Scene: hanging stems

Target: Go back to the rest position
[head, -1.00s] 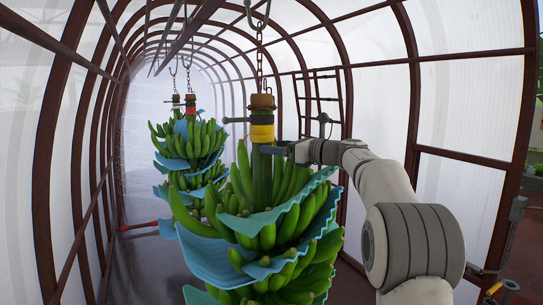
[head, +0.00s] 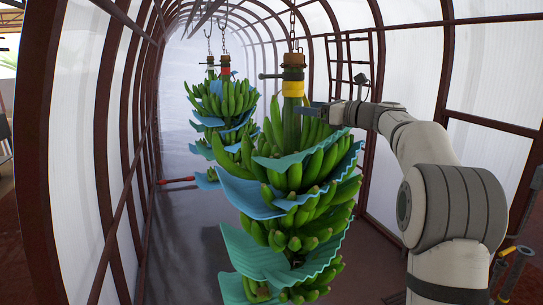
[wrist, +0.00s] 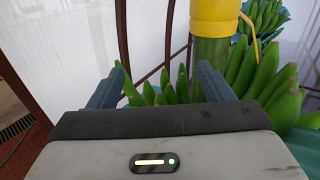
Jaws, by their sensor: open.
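My gripper (head: 318,108) is open and empty, just right of the nearest hanging stem (head: 291,122), below its yellow band (head: 293,88). In the wrist view, my gripper's two fingers (wrist: 161,78) are spread apart. The stem (wrist: 209,52) and its yellow band (wrist: 214,16) stand beyond the right finger there, not between the fingers. Green bananas show behind the fingers. The nearest banana bunch (head: 310,165), with blue-green sheets between its tiers, hangs below my gripper. Whether a finger touches the stem is unclear.
More bunches (head: 225,100) hang behind to the left, one with a red band (head: 225,70). The nearest bunch hangs by a chain (head: 292,25). Brown tunnel ribs and a ladder-like frame (head: 350,60) stand on the right.

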